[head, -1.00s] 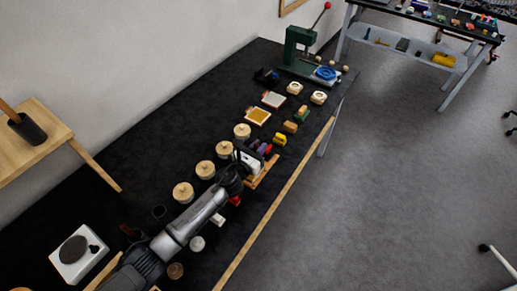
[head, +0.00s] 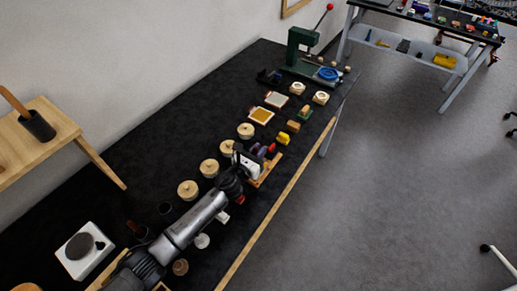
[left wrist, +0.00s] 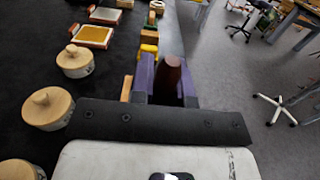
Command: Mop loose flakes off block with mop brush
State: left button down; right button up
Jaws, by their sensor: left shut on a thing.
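My left gripper (head: 264,152) is over the wooden rack (head: 268,168) near the bench's right edge. In the left wrist view its purple fingers (left wrist: 166,88) are shut on a dark red, tapered piece (left wrist: 173,72), which looks like the mop brush's handle. Its bristles are hidden. Small blocks stand just beyond: a yellow one (head: 284,138), a wooden one (head: 293,126) and a wooden one on green (head: 305,113). I cannot tell which block is meant, and flakes are too small to see. My right gripper is not in view.
Several round lidded jars (head: 188,190) line the left of my arm. Two framed trays (head: 261,115) and a green press (head: 305,48) stand farther along the bench. A white hotplate (head: 85,251) is near. The bench's wall side is mostly clear.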

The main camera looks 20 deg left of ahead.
aim_at(256, 147)
pick_arm(q)
jog(key=shift+s+a+r+p, duration=0.25)
jog(key=shift+s+r+p, duration=0.7)
jog(key=shift+r, duration=0.25)
jog(key=shift+w+d+r+p, duration=0.1)
jog(key=shift+w+r+p, duration=0.1)
jog(key=shift+r+p, duration=0.4)
jog(key=shift+w+r+p, duration=0.2)
jog(key=shift+r+p, duration=0.3)
jog(key=shift+r, duration=0.05)
jog(key=shift+s+r+p, duration=0.15)
jog(key=shift+r+p, duration=1.3)
jog(key=shift+r, duration=0.2)
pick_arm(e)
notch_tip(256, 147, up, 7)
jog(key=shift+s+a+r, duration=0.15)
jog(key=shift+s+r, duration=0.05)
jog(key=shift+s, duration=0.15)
